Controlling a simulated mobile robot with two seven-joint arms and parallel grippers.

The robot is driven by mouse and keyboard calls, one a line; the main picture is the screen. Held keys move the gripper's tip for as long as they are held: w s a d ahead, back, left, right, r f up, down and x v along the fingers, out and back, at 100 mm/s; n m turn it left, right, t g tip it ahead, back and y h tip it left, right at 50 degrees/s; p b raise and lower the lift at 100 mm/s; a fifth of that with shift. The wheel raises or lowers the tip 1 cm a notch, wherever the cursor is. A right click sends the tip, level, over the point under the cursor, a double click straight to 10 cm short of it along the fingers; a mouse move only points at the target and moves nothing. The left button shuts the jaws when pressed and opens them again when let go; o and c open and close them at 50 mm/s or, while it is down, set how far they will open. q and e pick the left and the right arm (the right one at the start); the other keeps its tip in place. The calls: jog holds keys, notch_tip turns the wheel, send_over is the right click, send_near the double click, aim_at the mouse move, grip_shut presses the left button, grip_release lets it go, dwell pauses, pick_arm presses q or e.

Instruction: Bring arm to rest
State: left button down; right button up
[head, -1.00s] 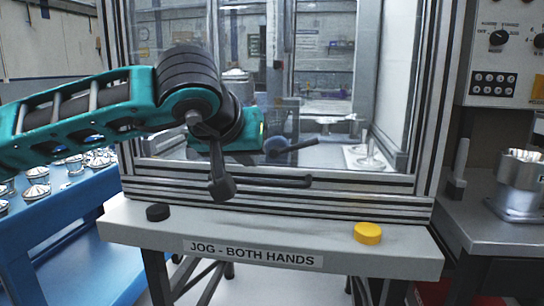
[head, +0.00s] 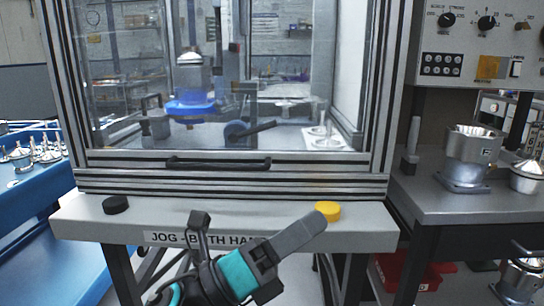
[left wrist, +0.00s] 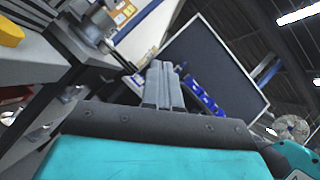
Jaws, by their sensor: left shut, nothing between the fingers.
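My left arm comes up from the bottom of the head view. Its left gripper (head: 312,228) points up and to the right, in front of the grey bench with the label "JOG - BOTH HANDS". The grey fingers are together with nothing between them. Their tips show close to the yellow button (head: 328,210); I cannot tell whether they touch it. In the left wrist view the closed fingers (left wrist: 164,82) point away from the camera into open room. My right gripper is in neither view.
A glazed enclosure with a black handle (head: 218,163) stands on the bench (head: 360,233). A black button (head: 116,204) is at the bench's left. Machined housings (head: 468,160) stand on the right-hand table. A blue table (head: 40,190) with small parts is at the left.

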pick_arm(q)
jog(key=w+a+f+n+t+y, duration=0.2)
jog(key=a+f+n+t+y, duration=0.5)
jog(key=n, duration=0.5)
jog(key=w+a+f+n+t+y, duration=0.25)
jog(key=f+n+y, duration=0.45)
jog(key=n, duration=0.6)
jog(key=s+a+f+n+g+y, duration=0.2)
jog(key=s+a+f+n, duration=0.15)
jog(key=f, duration=0.35)
jog(key=s+a+f+n+g+y, duration=0.1)
jog(key=s+a+f+n+g, duration=0.15)
jog(key=s+f+n, duration=0.35)
jog(key=s+a+f+n+g+y, duration=0.2)
jog(key=s+a+f+n, duration=0.15)
jog(key=f, duration=0.45)
notch_tip(320, 180, up, 10)
jog(key=s+a+n+y+p, duration=0.1)
jog(key=a+p, duration=0.1)
jog(key=p, duration=1.3)
jog(key=shift+s+a+r+p, duration=0.15)
jog(key=shift+s+a+p, duration=0.15)
jog(key=shift+a, duration=0.1)
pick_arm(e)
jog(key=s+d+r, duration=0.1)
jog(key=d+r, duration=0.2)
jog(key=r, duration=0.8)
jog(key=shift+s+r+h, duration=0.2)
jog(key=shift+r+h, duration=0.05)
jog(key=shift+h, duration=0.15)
